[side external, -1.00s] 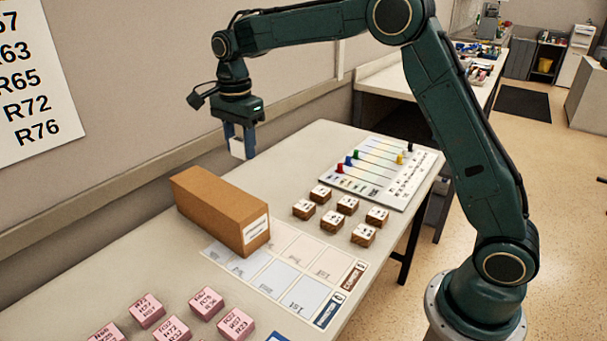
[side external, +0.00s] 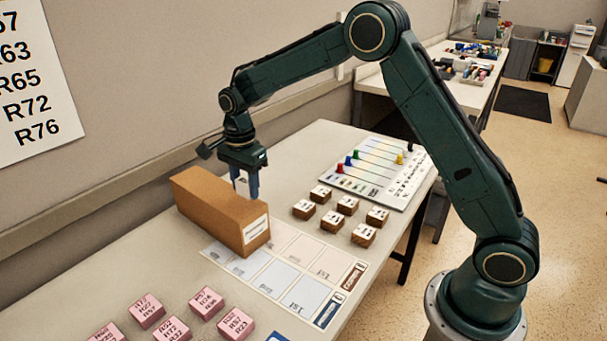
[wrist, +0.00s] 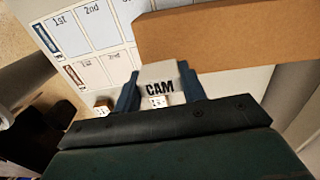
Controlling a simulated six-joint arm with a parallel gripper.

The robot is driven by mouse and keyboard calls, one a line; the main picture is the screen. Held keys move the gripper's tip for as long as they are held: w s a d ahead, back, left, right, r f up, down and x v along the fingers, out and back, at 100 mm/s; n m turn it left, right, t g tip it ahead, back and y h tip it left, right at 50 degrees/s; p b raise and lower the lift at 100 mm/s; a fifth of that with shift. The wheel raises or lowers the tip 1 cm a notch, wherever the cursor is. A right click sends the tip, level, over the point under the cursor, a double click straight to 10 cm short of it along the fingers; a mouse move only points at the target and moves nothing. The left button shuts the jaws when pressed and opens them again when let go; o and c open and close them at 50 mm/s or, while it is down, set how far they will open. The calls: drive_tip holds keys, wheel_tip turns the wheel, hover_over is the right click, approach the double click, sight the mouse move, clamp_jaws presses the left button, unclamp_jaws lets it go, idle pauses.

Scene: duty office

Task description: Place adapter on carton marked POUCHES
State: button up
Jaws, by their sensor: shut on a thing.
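The adapter, a white block with CAM printed on it (wrist: 158,74), is between the two blue fingers of my gripper (side external: 248,186) in the wrist view. My gripper is shut on it. In the side view most of the adapter is hidden by the fingers and the carton. The long brown carton (side external: 212,204) stands on the table, with a white label on its near end too small to read. It also shows in the wrist view (wrist: 220,38), just beyond the adapter. My gripper is low behind the carton's far edge; I cannot tell whether the adapter touches the table.
A printed sheet with boxes (side external: 290,268) lies beside the carton. Several brown labelled blocks (side external: 347,206) and a board with coloured pegs (side external: 385,175) are to its right. Several pink blocks (side external: 205,303) are at the front. The wall runs close along the table's left edge.

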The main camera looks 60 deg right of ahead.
sight(246, 195)
drive_tip(key=shift+f, duration=1.55)
drive_tip(key=o, duration=0.9)
drive_tip(key=shift+f, duration=0.15)
drive_tip(key=shift+o, duration=0.2)
wheel_tip(246, 195, up, 12)
drive_tip(key=shift+f, duration=0.25)
drive_tip(key=shift+r, duration=0.45)
